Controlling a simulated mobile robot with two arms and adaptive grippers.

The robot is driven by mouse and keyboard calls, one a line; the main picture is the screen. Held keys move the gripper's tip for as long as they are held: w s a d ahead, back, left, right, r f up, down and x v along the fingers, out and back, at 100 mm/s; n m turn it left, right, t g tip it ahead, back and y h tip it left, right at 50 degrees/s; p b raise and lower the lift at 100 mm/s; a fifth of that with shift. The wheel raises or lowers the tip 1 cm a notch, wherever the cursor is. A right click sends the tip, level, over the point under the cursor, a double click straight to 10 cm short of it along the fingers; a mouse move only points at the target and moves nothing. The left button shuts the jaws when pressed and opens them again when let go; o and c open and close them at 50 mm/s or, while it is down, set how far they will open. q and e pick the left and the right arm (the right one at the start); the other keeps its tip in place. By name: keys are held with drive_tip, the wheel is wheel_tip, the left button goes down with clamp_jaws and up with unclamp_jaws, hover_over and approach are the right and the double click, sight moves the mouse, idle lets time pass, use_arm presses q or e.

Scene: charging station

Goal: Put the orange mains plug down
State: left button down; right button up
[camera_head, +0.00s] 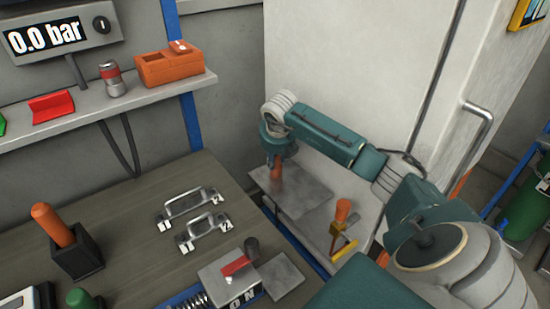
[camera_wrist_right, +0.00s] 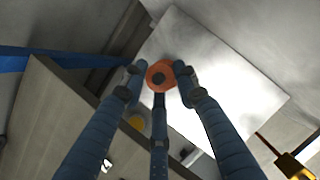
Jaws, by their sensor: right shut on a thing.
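My right gripper (camera_head: 279,157) points down over a grey metal plate (camera_head: 309,194) beside the tall white cabinet. It is shut on the orange mains plug (camera_head: 276,174), which hangs upright below the fingers. In the right wrist view the plug's round orange end (camera_wrist_right: 153,69) with a dark centre sits between my three blue fingers, over the bright plate (camera_wrist_right: 225,75). I cannot tell whether the plug's lower end touches the plate. My left gripper is not in view.
An orange-handled tool (camera_head: 343,209) and a yellow piece (camera_head: 343,250) are right of the plate. The workbench (camera_head: 130,210) at left bears two metal handles, a black holder (camera_head: 77,258) and a red-levered box (camera_head: 228,279). A shelf (camera_head: 137,96) runs above. The plate's right part is bare.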

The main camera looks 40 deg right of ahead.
drive_tip(key=o, duration=1.2)
drive_tip(key=shift+c, duration=0.2)
drive_tip(key=b+v, duration=0.1)
drive_tip(key=v, duration=1.1)
drive_tip(key=shift+r, duration=0.1)
